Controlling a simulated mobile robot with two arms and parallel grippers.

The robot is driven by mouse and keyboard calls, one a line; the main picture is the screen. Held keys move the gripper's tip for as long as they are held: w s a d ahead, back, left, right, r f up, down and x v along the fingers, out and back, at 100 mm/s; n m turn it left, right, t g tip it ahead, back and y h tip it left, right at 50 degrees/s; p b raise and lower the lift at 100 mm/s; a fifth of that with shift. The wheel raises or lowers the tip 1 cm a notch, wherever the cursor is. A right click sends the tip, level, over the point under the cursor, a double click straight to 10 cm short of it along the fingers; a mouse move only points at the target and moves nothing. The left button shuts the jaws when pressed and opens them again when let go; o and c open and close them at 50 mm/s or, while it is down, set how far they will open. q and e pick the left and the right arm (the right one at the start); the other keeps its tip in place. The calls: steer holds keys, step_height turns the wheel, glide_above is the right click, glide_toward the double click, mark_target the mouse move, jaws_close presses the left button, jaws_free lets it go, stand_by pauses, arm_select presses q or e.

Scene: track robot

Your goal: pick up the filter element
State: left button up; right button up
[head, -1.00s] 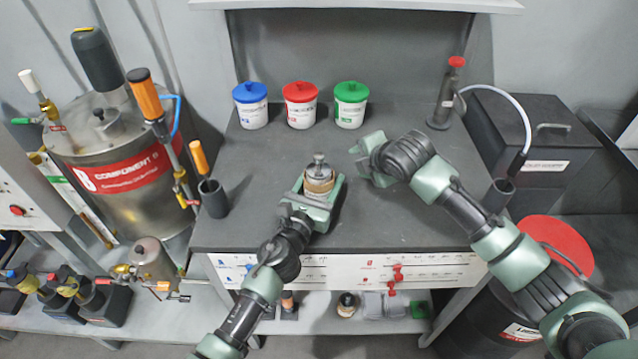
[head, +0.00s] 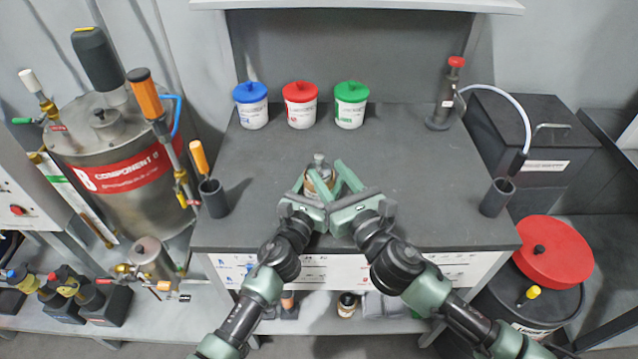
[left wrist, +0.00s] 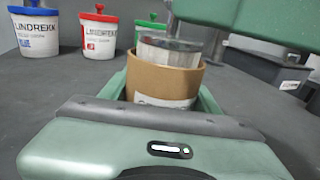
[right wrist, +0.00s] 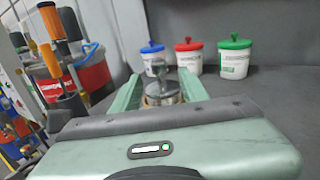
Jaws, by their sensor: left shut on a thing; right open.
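A small canister (head: 318,178) with a brown band and a metal knobbed top is upright at the middle of the bench. In the left wrist view it is a brown cup (left wrist: 165,80) with a clear or silvery part inside. I cannot tell which part is the filter element. My left gripper (head: 311,192) is shut on the brown part. My right gripper (head: 335,178) is open, its fingers beside the metal top (right wrist: 160,82), which shows between them in the right wrist view. Contact there cannot be told. The canister's lower part is hidden.
Blue-lidded (head: 251,107), red-lidded (head: 300,106) and green-lidded (head: 351,106) tubs stand at the back of the bench (head: 430,190). Dark cups stand at its left (head: 213,200) and right (head: 497,198) edges. A dark red-capped bottle (head: 446,100) stands back right.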

steer(key=x, duration=0.8)
steer(key=shift+w+f, duration=0.1)
jaws_close()
stand_by(1.3)
